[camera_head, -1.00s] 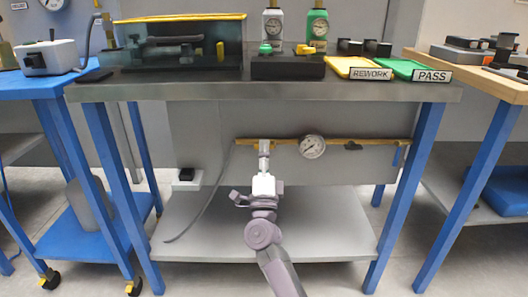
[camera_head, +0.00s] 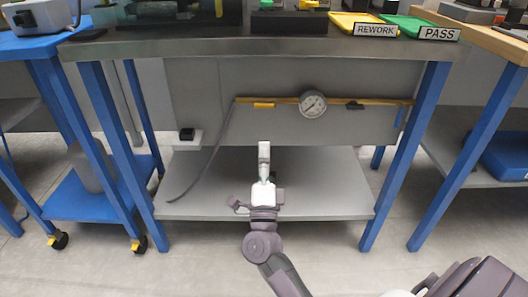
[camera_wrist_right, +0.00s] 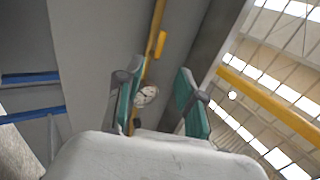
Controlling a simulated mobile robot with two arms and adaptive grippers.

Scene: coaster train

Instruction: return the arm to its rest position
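My right gripper (camera_head: 264,150) is in front of the workbench (camera_head: 250,47), below its top and in front of the lower shelf in the head view. It points up and away from me, seen edge-on. In the right wrist view the gripper (camera_wrist_right: 158,85) has its two teal-padded fingers spread apart with nothing between them. Past the fingers show the gauge (camera_wrist_right: 146,96) and the yellow pipe (camera_wrist_right: 161,43), beyond the gap. My left gripper is not in view.
The brass-coloured pipe with a gauge (camera_head: 313,104) runs along the bench's back panel. A grey lower shelf (camera_head: 320,190) is below. A yellow REWORK tray (camera_head: 345,20) and green PASS tray (camera_head: 408,22) sit on top. A blue cart (camera_head: 92,205) stands left. Floor in front is clear.

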